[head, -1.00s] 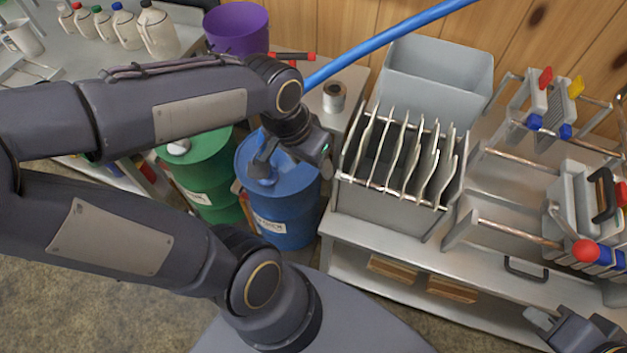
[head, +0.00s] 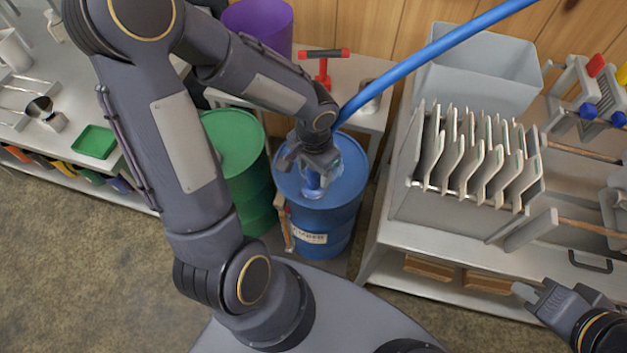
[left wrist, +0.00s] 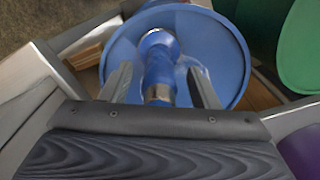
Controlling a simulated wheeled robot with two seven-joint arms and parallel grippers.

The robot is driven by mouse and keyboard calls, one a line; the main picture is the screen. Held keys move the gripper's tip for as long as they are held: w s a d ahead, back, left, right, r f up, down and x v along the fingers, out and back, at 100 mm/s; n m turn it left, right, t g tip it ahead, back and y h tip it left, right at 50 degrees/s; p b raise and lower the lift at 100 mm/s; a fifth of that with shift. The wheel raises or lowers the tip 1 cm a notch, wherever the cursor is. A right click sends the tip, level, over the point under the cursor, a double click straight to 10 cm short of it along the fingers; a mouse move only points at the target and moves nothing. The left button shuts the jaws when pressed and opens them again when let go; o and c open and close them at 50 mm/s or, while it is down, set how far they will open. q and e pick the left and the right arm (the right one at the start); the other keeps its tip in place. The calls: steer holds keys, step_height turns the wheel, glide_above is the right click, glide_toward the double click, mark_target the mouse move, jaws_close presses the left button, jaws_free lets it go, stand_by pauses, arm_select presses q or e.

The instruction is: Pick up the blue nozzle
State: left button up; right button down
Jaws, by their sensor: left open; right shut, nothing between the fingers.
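The blue nozzle (left wrist: 158,67) stands at the top of the blue drum (left wrist: 222,42), between the two open fingers of my left gripper (left wrist: 160,88) in the left wrist view. A gap shows on each side of it, so the fingers do not grip it. In the head view the blue nozzle (head: 313,183) is partly hidden by my left gripper (head: 305,160), which is over the blue drum (head: 322,218). A blue hose (head: 430,52) runs from behind that gripper to the upper right. My right gripper (head: 532,298) is shut and empty at the lower right.
A green drum (head: 243,180) stands left of the blue drum, and a purple drum (head: 262,25) behind. A bench with a rack of upright plates (head: 475,160) is close on the right. A red-handled tool (head: 323,65) stands on the back table.

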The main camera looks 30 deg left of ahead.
arm_select(q)
steer(key=shift+f, duration=0.45)
jaws_close()
steer(key=shift+r, duration=0.1)
step_height(320, 180, up, 10)
steer(key=shift+p, duration=0.7)
